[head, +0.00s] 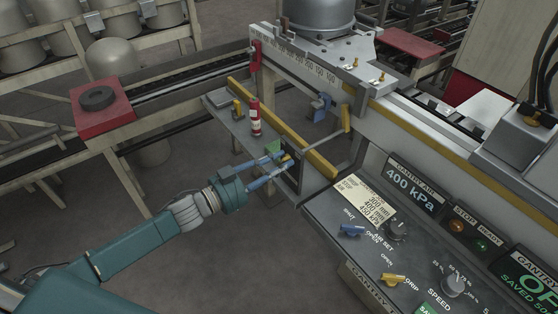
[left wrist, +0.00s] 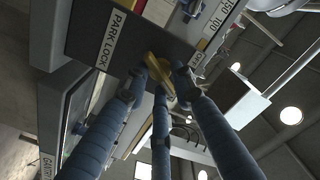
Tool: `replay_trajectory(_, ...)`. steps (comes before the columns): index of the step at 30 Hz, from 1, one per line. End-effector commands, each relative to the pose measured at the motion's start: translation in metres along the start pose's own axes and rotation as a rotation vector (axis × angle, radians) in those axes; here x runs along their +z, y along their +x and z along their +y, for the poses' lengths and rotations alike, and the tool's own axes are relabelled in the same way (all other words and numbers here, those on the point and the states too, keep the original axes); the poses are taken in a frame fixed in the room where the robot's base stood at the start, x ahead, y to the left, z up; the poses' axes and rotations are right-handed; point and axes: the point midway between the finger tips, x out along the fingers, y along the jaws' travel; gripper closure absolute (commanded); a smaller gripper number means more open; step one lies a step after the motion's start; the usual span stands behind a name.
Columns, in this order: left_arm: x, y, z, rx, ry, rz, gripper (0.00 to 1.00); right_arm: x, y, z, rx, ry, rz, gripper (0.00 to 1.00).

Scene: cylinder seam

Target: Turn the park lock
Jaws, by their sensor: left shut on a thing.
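The park lock is a yellow handle (left wrist: 157,70) on a dark plate (left wrist: 88,35) lettered PARK LOCK in the left wrist view. In the head view, my left gripper (head: 281,164) reaches in from the left to the dark plate at the end of the control panel. The handle is mostly hidden by the fingers there. My right gripper is not in view.
A control panel (head: 345,205) with a blue valve (head: 352,230), a yellow valve (head: 393,279) and dials lies right of the gripper. A red and white can (head: 254,117) stands on a narrow grey shelf (head: 225,112) behind it. A yellow rail (head: 285,130) runs close behind.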

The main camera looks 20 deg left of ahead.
Motion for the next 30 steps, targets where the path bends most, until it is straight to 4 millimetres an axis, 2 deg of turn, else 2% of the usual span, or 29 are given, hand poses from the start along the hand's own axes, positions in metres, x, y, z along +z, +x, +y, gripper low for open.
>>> replay_trajectory(3,-0.001,-0.001,0.003,0.007,-0.103,-0.004,1.0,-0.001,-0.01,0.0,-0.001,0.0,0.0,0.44)
replay_trajectory(15,0.0,-0.001,0.003,0.008,-0.379,-0.005,1.0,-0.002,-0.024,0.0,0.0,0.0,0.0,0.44)
replay_trajectory(30,0.0,-0.001,0.004,0.008,-0.485,-0.003,1.0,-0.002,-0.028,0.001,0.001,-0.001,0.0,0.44)
